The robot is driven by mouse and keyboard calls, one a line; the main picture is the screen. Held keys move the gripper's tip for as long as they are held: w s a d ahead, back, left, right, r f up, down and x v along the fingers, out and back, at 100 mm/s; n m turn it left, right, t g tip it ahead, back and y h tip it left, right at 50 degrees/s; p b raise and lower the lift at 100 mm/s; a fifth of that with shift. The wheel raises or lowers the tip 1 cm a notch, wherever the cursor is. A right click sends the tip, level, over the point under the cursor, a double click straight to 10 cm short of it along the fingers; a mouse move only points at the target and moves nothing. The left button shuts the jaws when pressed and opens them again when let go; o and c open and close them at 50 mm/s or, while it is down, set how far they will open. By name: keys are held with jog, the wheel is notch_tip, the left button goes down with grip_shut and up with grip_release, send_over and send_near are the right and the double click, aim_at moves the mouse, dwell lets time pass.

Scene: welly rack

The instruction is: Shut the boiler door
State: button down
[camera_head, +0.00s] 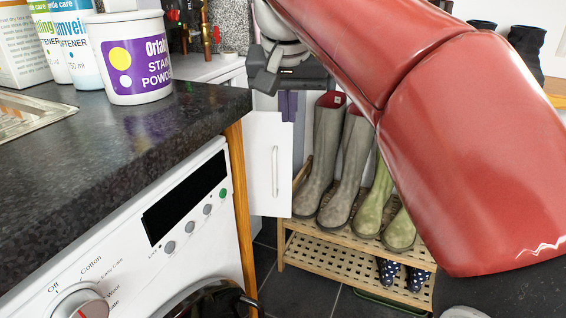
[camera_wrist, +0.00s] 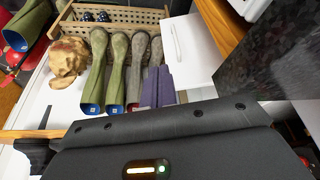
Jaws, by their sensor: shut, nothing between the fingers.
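The white boiler door (camera_head: 262,160) with a thin upright silver handle (camera_head: 275,172) stands out from the end of the dark worktop, left of the boot rack. It looks open, but how far I cannot tell. In the wrist view the door (camera_wrist: 200,50) is at the upper right, with its handle (camera_wrist: 177,42) near its left edge. My gripper (camera_head: 288,105) is above and just right of the door's top in the head view. Its purple fingers (camera_wrist: 157,88) are shut together and empty, left of the door in the wrist view. Contact with the door cannot be made out.
A slatted wooden rack (camera_head: 345,255) with several wellies (camera_head: 325,165) stands right of the door. A washing machine (camera_head: 150,235) under the dark worktop (camera_head: 110,130) is at left; a white tub (camera_head: 130,60) stands on top. Pipes with red valves (camera_head: 205,30) show behind.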

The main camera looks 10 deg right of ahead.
jog(key=w, duration=0.2)
jog(key=b, duration=0.5)
send_near(289, 158)
notch_tip(289, 158, down, 7)
jog(key=s, duration=0.3)
jog(key=w, duration=0.3)
jog(key=shift+w+f, duration=0.15)
jog(key=shift+f, duration=0.25)
jog(key=shift+w+d, duration=0.2)
jog(key=shift+w, duration=0.35)
